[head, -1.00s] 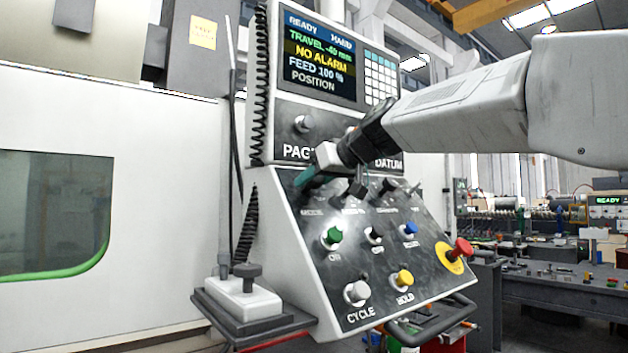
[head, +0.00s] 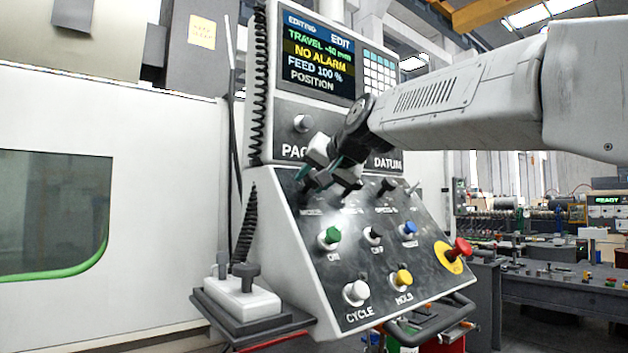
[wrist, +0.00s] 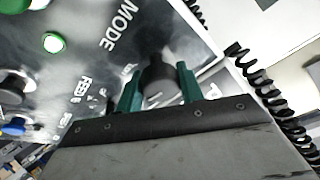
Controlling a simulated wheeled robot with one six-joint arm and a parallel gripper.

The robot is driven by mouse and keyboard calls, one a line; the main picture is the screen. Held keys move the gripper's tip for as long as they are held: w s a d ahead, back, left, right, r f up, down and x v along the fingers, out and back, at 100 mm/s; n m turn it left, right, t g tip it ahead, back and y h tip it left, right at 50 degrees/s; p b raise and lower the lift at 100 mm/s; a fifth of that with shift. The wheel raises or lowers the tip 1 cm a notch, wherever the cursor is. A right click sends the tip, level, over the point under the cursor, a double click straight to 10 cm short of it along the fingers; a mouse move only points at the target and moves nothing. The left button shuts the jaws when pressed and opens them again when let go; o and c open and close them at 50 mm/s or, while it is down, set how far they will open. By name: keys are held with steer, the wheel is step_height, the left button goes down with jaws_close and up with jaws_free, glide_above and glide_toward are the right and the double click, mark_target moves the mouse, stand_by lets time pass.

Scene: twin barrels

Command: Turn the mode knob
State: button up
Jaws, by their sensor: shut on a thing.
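The mode knob is the dark round knob (wrist: 159,78) beside the printed word MODE (wrist: 119,25) in the wrist view. My gripper (wrist: 159,88) is shut on it, with one green finger on each side. In the head view my gripper (head: 322,176) reaches the upper left of the sloped control panel, above the MODE label (head: 311,212), and largely hides the knob there. The panel's screen (head: 318,55) reads EDITING and EDIT at the top, with NO ALARM below.
Another dark knob (head: 388,187) sits to the right in the same row. A green button (head: 329,236), a yellow button (head: 403,278) and a red mushroom button (head: 461,248) stand out lower on the panel. A coiled black cable (wrist: 262,90) hangs beside the panel.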

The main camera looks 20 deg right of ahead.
steer(key=shift+m+h, duration=0.7)
steer(key=shift+m, duration=1.8)
steer(key=o, duration=1)
steer(key=shift+s, duration=0.1)
steer(key=v, duration=0.7)
steer(key=shift+s+r, duration=0.2)
steer(key=shift+r, duration=0.05)
